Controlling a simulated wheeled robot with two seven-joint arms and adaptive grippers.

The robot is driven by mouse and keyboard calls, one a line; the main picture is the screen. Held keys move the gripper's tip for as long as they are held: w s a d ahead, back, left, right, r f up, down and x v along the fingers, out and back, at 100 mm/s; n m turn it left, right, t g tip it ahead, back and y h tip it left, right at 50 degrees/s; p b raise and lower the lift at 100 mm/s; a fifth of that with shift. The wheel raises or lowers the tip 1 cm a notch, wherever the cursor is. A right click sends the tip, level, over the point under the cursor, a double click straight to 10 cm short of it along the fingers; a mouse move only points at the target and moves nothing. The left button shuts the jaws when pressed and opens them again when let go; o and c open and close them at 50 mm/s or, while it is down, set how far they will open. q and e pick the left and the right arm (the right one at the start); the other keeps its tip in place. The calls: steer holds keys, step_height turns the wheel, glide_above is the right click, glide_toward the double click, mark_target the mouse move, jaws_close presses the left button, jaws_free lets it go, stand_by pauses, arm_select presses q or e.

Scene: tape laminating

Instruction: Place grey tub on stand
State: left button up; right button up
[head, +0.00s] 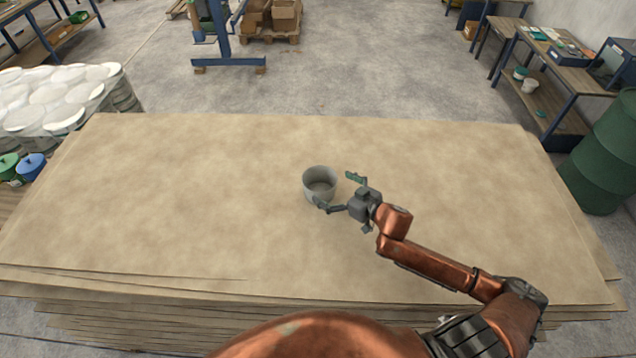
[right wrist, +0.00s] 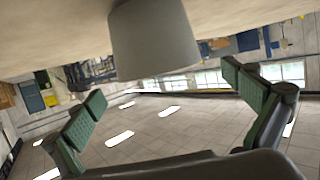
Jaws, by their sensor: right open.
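A grey, round, open-topped tub (head: 318,174) stands upright on the board-topped stack, near its middle. It looks empty. My right gripper (head: 339,190) is open just to the right of the tub, its fingers spread and pointing towards it. One fingertip overlaps the tub's lower right wall in the head view; I cannot tell whether it touches. In the right wrist view the tub (right wrist: 153,40) hangs from the top of the tilted picture, ahead of the open fingers (right wrist: 160,100) and not clasped. My left gripper is not in view. I cannot make out which thing is the stand.
The stack of brown boards (head: 180,220) is wide and otherwise clear. Behind it stands a blue frame (head: 228,62) on the floor. White-topped tubs (head: 50,95) are at the left, a green drum (head: 606,155) and workbenches (head: 560,60) at the right.

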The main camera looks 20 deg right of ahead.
mark_target(309, 173)
steer(key=p+x, duration=0.1)
steer(key=x, duration=0.4)
steer(key=shift+w+r+p, duration=0.1)
steer(key=shift+w+p, duration=0.25)
steer(key=shift+w, duration=0.05)
steer(key=shift+w+a, duration=0.15)
steer(key=shift+w, duration=0.15)
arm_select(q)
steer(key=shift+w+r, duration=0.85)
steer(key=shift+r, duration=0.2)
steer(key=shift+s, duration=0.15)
arm_select(e)
steer(key=shift+s, duration=0.1)
steer(key=c, duration=0.3)
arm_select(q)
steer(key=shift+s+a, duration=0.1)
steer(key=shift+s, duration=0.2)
arm_select(e)
steer(key=c, duration=0.9)
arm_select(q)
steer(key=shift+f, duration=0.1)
